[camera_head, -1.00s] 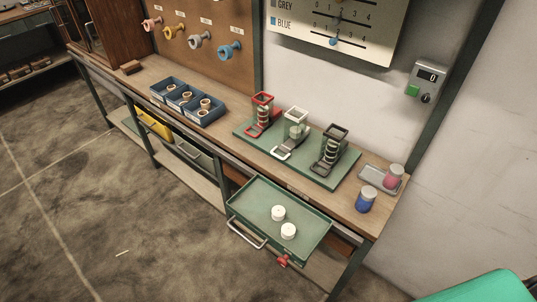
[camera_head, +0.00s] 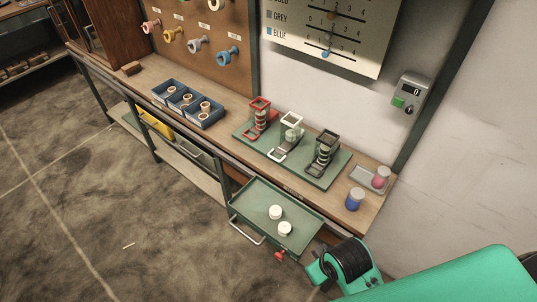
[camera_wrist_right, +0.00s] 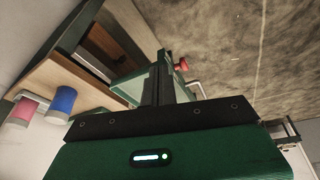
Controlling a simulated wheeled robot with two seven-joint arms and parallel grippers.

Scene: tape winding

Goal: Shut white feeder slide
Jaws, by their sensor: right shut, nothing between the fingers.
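The white feeder (camera_head: 291,128) stands in the middle of a green base plate (camera_head: 245,134) on the bench, between a red feeder (camera_head: 260,112) and a dark grey feeder (camera_head: 325,146). Its white slide (camera_head: 277,156) sticks out at the front, with its loop handle toward the bench's front edge. My right gripper (camera_wrist_right: 163,62) is shut and empty in the right wrist view. In the head view my right arm (camera_head: 350,262) enters from the lower right, near the open drawer and well short of the white feeder. My left gripper is not in view.
An open green drawer (camera_head: 250,203) juts out below the feeders and holds two white round pieces (camera_head: 275,212). Blue (camera_head: 355,199) and pink (camera_head: 380,178) jars stand at the bench's right end. Blue bins (camera_head: 187,108) stand left of the feeders.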

